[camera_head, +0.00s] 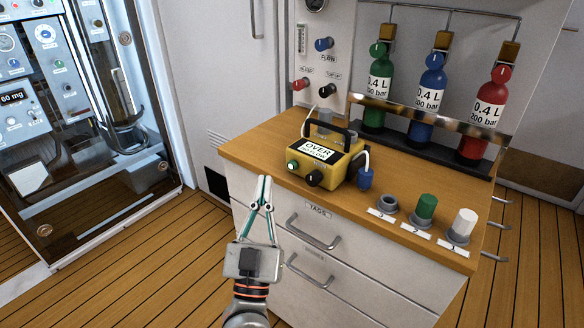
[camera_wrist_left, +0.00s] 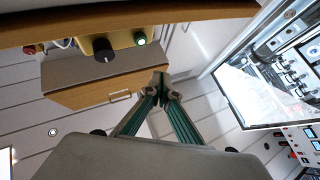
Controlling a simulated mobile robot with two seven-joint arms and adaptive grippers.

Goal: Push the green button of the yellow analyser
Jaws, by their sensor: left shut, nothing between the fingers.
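The yellow analyser (camera_head: 324,172) stands on the wooden counter top, with a black handle and a white label reading OVER. Its green button (camera_head: 292,165) is on the front face, left of a black knob (camera_head: 314,178). In the left wrist view the green button (camera_wrist_left: 140,38) and the knob (camera_wrist_left: 103,50) show near the top. My left gripper (camera_head: 265,181) is shut and empty, in front of the counter's front edge. Its fingertips (camera_wrist_left: 161,78) appear left of and below the button in the head view, apart from it. My right gripper is not in view.
A blue connector (camera_head: 365,179) hangs beside the analyser. Green, blue and red gas bottles (camera_head: 432,78) stand behind. Drawers (camera_head: 330,240) are below. A glass-fronted cabinet (camera_head: 80,110) is at left.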

